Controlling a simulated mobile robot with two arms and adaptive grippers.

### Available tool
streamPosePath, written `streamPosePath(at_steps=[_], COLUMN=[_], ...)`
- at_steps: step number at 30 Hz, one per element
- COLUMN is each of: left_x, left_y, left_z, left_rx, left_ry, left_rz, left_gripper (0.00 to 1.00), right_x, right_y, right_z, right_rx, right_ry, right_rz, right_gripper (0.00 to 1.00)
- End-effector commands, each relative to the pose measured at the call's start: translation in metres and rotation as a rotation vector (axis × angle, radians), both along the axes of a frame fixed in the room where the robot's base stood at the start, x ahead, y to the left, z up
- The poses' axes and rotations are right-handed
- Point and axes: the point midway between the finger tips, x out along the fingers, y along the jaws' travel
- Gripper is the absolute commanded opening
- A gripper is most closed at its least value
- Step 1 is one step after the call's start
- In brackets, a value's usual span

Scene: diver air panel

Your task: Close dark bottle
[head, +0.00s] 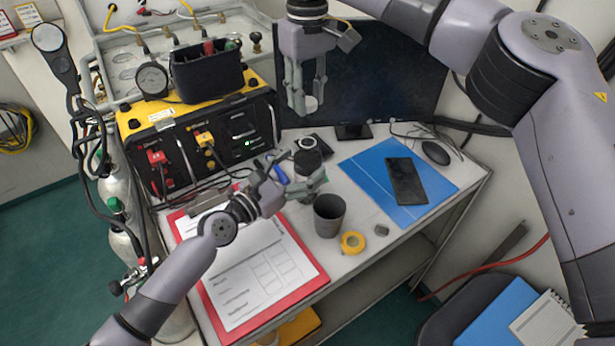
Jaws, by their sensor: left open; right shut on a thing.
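The dark bottle (308,159) stands on the table in the middle of the head view, with a pale ring around its dark top. My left gripper (303,168) is open, with its fingers reaching around the bottle; whether they touch it I cannot tell. My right gripper (309,98) points down above and slightly behind the bottle in the picture. It is shut on a small pale round piece (311,104), which looks like a cap. The piece is apart from the bottle. The bottle's lower part is partly hidden by my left gripper.
A dark grey cup (329,214), a yellow tape roll (352,242) and a small grey block (381,230) are in front. A clipboard (310,273) lies left, a blue folder (356,163) with a phone (406,181) right. The air panel (203,140) and monitor (391,75) stand behind.

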Motion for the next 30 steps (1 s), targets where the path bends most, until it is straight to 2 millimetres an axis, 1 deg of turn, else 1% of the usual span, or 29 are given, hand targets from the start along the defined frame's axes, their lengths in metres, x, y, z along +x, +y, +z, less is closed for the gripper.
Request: streamPosePath(at_steps=[1,3,6,18,30], left_x=[0.006,0.012,0.017,0.02,0.02], left_y=[-0.006,-0.011,-0.016,-0.019,-0.019], left_z=[0.0,0.0,0.0,0.0,0.0], left_rx=[-0.001,-0.001,-0.002,-0.001,-0.001], left_ry=[0.0,0.0,-0.001,0.001,0.001], left_rz=[0.0,0.001,0.0,0.0,0.0], left_gripper=[0.76,0.76,0.76,0.76,0.49], right_x=[0.0,0.0,0.0,0.0,0.0], right_y=[0.0,0.0,0.0,0.0,0.0], right_z=[0.0,0.0,0.0,0.0,0.0], right_rx=[0.0,0.0,0.0,0.0,0.0], right_ry=[0.0,0.0,0.0,0.0,0.0], right_rz=[0.0,0.0,0.0,0.0,0.0], right_gripper=[0.2,0.2,0.2,0.2,0.2])
